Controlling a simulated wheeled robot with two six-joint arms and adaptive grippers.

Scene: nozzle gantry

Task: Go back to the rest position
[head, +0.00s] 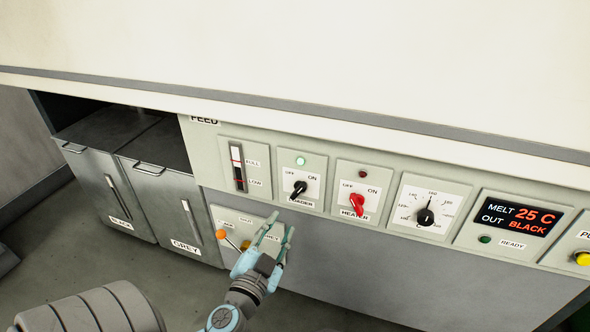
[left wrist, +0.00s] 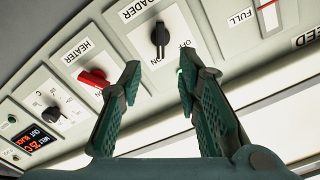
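My left gripper (head: 279,226) is open and empty, in front of the lower feed panel (head: 222,216) and hiding part of it. In the left wrist view its two fingers (left wrist: 160,74) stand apart with nothing between them. Beyond them is the black loader knob (left wrist: 160,38), which also shows in the head view (head: 299,189) above the gripper. The fingers look clear of the knob, but the exact gap is hard to judge. The green lamp (head: 300,160) above the loader knob is lit. My right gripper is not in view.
A red heater knob (head: 357,204), a black dial (head: 425,217) and a display (head: 518,218) reading MELT 25 C, OUT BLACK line the panel. An orange-tipped lever (head: 227,240) is left of my gripper. Grey bins (head: 102,195) stand at left. Floor below is clear.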

